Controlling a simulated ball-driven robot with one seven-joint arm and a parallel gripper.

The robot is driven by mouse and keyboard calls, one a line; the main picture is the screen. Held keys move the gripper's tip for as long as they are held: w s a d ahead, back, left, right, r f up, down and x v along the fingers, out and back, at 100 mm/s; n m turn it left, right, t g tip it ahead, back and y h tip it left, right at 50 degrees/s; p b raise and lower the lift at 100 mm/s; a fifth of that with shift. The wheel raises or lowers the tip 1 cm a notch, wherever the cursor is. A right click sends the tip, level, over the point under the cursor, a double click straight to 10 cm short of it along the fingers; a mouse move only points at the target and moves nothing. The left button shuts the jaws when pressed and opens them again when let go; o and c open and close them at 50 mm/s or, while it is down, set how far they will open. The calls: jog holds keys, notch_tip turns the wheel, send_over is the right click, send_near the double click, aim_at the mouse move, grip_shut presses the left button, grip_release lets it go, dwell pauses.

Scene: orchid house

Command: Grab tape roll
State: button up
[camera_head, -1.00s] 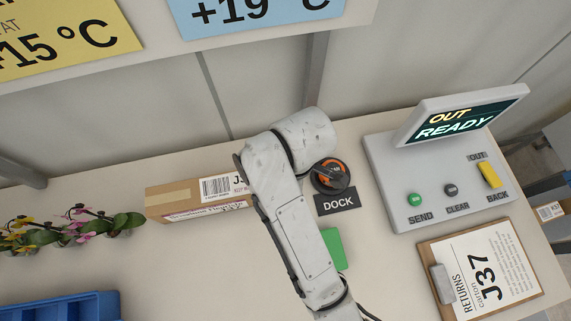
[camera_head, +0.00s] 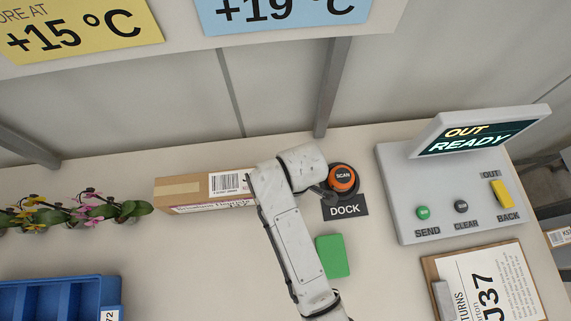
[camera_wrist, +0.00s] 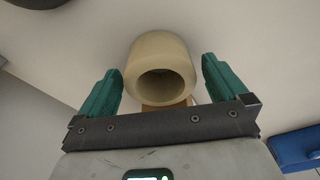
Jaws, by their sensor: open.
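The tape roll (camera_wrist: 160,62) is a cream, thick-walled ring in the wrist view, with its dark hole facing the camera. My gripper (camera_wrist: 161,72) is open, its two teal fingers either side of the roll. A gap shows on each side, and neither finger appears to touch it. The roll reaches beyond the fingertips in the picture; I cannot tell the exact depth. In the head view my arm hides the roll and the gripper's fingers.
A cardboard carton (camera_head: 190,190) lies left of my arm. An orange scan device (camera_head: 342,179) sits by the DOCK sign (camera_head: 345,206), right of the arm. A green block (camera_head: 332,256), button console (camera_head: 391,185), blue crate (camera_head: 112,286) and orchids (camera_head: 75,213) surround the bare tabletop.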

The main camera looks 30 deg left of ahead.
jog(key=shift+f, duration=0.1)
jog(key=shift+c, duration=0.3)
jog(key=c, duration=1)
jog(key=shift+c, duration=0.2)
jog(key=shift+r, duration=0.2)
